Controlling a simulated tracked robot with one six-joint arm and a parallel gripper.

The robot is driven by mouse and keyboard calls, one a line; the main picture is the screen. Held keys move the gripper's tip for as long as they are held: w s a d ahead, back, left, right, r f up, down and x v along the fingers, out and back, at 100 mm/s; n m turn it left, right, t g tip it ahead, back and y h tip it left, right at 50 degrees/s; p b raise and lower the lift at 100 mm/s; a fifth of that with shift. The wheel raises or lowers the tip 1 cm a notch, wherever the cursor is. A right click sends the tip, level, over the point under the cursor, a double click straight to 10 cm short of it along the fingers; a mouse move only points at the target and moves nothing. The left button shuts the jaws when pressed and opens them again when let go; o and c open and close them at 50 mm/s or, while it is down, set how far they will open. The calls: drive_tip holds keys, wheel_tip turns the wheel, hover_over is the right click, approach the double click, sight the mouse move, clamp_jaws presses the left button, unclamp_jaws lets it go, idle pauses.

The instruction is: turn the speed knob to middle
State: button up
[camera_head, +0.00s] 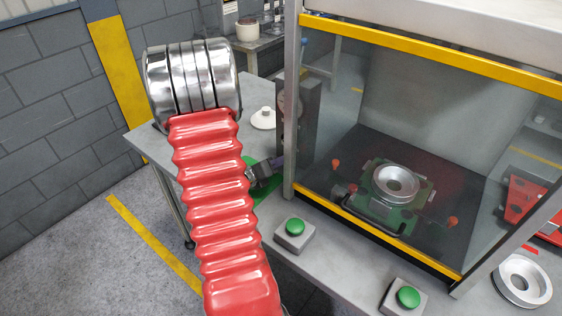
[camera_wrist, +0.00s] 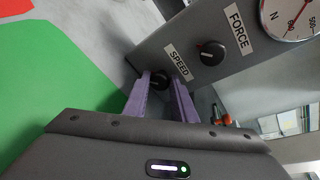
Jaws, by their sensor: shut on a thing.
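In the head view my gripper (camera_head: 276,162) reaches the front of the grey control box (camera_head: 309,115) at the left of the glass press enclosure. The knob itself is hidden there.
Two green buttons (camera_head: 295,226) (camera_head: 408,297) stand at the table front. The enclosure's glass (camera_head: 335,120) is right of my gripper. A white lidded piece (camera_head: 263,118) stands behind.

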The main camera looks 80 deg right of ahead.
drive_tip(key=shift+w+f, duration=0.1)
drive_tip(key=shift+f, duration=0.05)
drive_tip(key=shift+m, duration=0.5)
drive_tip(key=o, duration=1)
drive_tip(key=shift+o, duration=0.2)
drive_tip(key=shift+a, duration=0.1)
drive_tip(key=v, duration=1.3)
drive_tip(key=shift+a, duration=0.4)
